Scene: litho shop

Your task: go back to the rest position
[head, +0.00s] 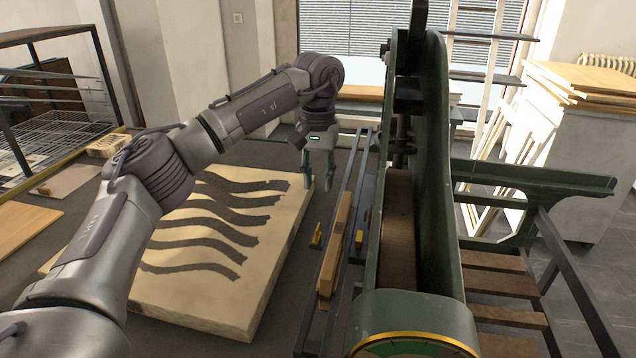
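My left gripper (318,184) hangs at the end of the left arm, which reaches in from the left across the work surface. Its fingers point down, a little apart, with nothing seen between them. It is near the far right edge of a pale stone slab (255,290) marked with dark wavy stripes. I cannot tell whether the fingertips touch anything. My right gripper is not in the picture.
A green press frame (436,170) stands right of the slab. Wooden bars (333,245) lie along a dark rail between them. A wire rack (62,130) stands at left. Boards (590,80) are stacked at far right. The dark bed left of the slab holds a wooden board (22,226).

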